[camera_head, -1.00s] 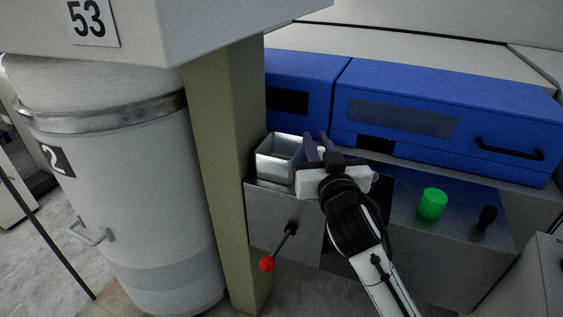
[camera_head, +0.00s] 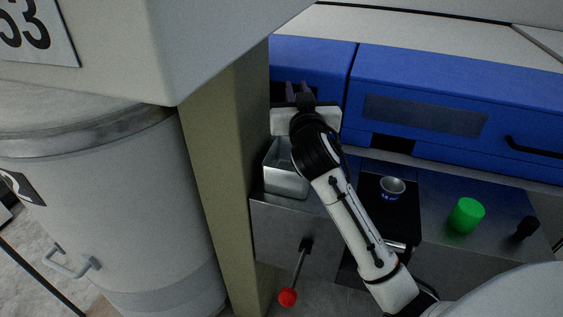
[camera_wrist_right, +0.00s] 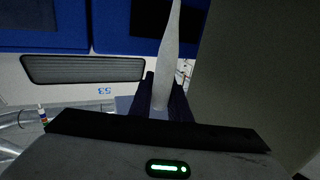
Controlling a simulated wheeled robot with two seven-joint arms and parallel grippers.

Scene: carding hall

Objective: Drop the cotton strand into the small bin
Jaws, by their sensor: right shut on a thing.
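The small bin (camera_head: 287,185) is an open, square metal container on the steel ledge, beside the olive post. My right gripper (camera_head: 297,90) is raised above and behind the bin in the head view, its wrist hiding part of the bin's far right side. In the right wrist view, the dark fingers of this gripper (camera_wrist_right: 162,98) are shut on the white cotton strand (camera_wrist_right: 171,50), which sticks out past the fingertips and tapers. The strand cannot be made out in the head view. My left gripper is not in view.
The olive post (camera_head: 228,180) stands close left of the bin. Blue machine covers (camera_head: 450,95) rise behind the ledge. A metal cup (camera_head: 392,187) on a black plate (camera_head: 385,222), a green cylinder (camera_head: 466,215) and a red-knobbed lever (camera_head: 288,297) are to the right and front.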

